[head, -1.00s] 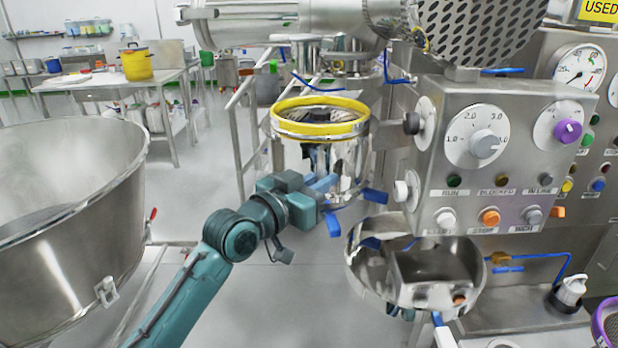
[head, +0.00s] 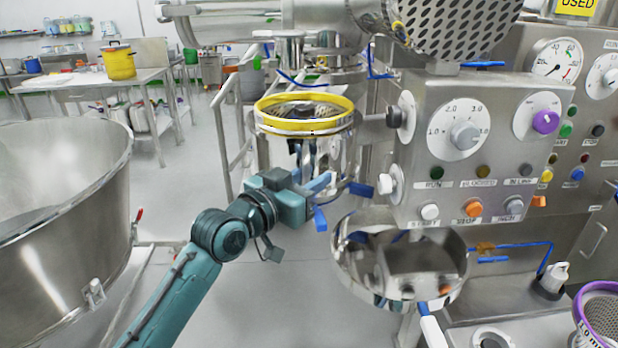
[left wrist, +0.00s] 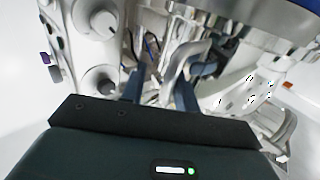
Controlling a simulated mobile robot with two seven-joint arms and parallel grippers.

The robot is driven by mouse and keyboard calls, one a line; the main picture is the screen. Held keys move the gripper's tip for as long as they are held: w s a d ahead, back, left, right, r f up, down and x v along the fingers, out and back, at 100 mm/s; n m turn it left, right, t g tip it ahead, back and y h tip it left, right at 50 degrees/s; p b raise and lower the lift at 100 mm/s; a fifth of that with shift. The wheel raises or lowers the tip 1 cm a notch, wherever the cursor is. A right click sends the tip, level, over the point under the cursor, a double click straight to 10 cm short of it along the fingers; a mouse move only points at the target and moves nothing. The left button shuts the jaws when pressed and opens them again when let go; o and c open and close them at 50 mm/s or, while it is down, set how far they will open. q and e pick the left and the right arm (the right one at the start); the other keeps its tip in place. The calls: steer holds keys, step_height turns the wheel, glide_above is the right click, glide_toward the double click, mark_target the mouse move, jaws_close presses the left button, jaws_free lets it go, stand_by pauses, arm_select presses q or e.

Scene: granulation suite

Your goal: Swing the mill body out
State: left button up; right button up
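The mill body (head: 340,150) is a shiny steel cylinder with a yellow ring (head: 305,114) on its open top, left of the control box. Blue lever ends (head: 320,219) (head: 361,189) stick out near its lower edge. My left gripper (head: 322,186) is at the mill body's lower front, its fingers pointing right. In the left wrist view its two dark blue fingers (left wrist: 160,82) stand apart, with bright metal parts beyond them. I cannot tell whether they touch anything. My right gripper is not in view.
The control box (head: 480,150) with dials and buttons stands right of the mill body. A round steel bowl (head: 350,262) is below it. A large steel bowl (head: 70,250) fills the left. Railings (head: 222,150) stand behind; floor between is clear.

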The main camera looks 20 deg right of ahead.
arm_select(q)
steer(key=shift+a, duration=0.1)
steer(key=b+v, duration=0.2)
steer(key=v, duration=1.1)
steer(key=shift+s, duration=0.1)
steer(key=s+a+f+n+t+y+p, duration=0.1)
steer(key=s+a+f+n+y, duration=0.2)
steer(key=f, duration=0.6)
steer(key=s+a+f+n+y, duration=0.25)
steer(key=a+f, duration=0.35)
steer(key=f, duration=0.3)
steer(key=s+a+f+n+t+y+p, duration=0.1)
steer(key=s+a+f+n+y, duration=0.2)
steer(key=f, duration=0.6)
steer(key=s+a+f+g+y, duration=0.1)
steer(key=s+a+f+y, duration=0.2)
steer(key=s+a+f, duration=0.3)
steer(key=s+f, duration=0.1)
steer(key=s, duration=0.2)
steer(key=shift+m+g, duration=0.35)
steer(key=shift+g, duration=0.05)
steer(key=shift+o, duration=0.7)
